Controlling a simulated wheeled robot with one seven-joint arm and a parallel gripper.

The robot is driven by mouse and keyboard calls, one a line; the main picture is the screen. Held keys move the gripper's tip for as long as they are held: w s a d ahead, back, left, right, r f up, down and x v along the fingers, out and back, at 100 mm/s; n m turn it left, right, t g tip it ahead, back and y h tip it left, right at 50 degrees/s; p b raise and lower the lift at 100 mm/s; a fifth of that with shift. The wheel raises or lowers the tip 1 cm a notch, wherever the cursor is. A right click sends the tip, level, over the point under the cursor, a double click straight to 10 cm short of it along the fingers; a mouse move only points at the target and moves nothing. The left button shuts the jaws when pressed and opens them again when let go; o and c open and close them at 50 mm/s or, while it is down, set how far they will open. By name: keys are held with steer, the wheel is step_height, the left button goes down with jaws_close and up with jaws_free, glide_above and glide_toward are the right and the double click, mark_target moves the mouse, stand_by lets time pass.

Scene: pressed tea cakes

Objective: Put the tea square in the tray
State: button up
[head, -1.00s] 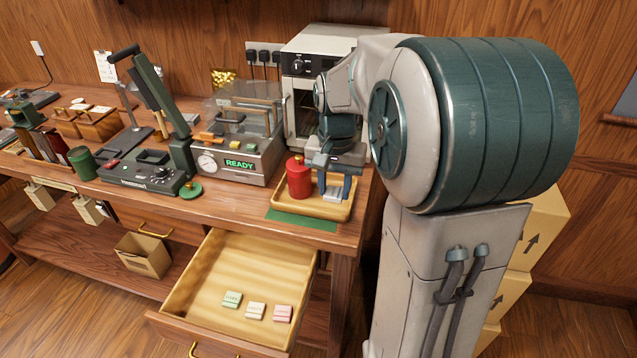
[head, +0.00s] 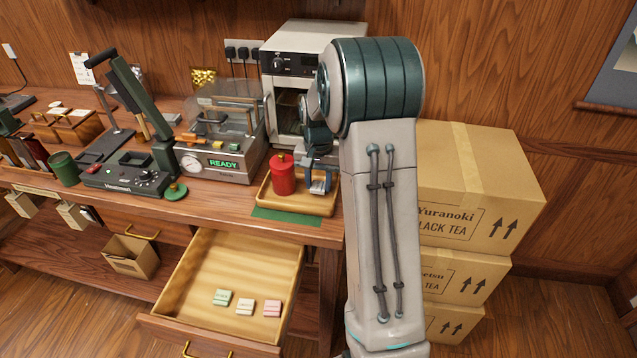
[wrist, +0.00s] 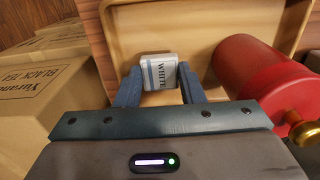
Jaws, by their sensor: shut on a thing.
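A white tea square with a grey band and the word WHITE (wrist: 160,72) is clamped between the fingertips of my gripper (wrist: 159,84) in the wrist view. In the head view my gripper (head: 319,180) points down at the right part of the wooden tray (head: 291,207), and the pale square (head: 318,187) shows between its fingers. The tray also shows in the wrist view (wrist: 205,25). I cannot tell whether the square touches the tray floor. A red canister with a knob (head: 283,176) stands in the tray, just left of my gripper.
The open drawer (head: 222,268) below holds a green, a cream and a pink square. A machine reading READY (head: 222,163) stands left of the tray, a white oven (head: 300,60) behind it. Stacked cartons (head: 480,190) stand right of my arm.

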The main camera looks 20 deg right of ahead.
steer(key=shift+f, duration=0.6)
steer(key=shift+f, duration=0.1)
steer(key=shift+f, duration=0.15)
steer(key=o, duration=1)
steer(key=shift+c, duration=0.2)
steer(key=shift+r, duration=0.2)
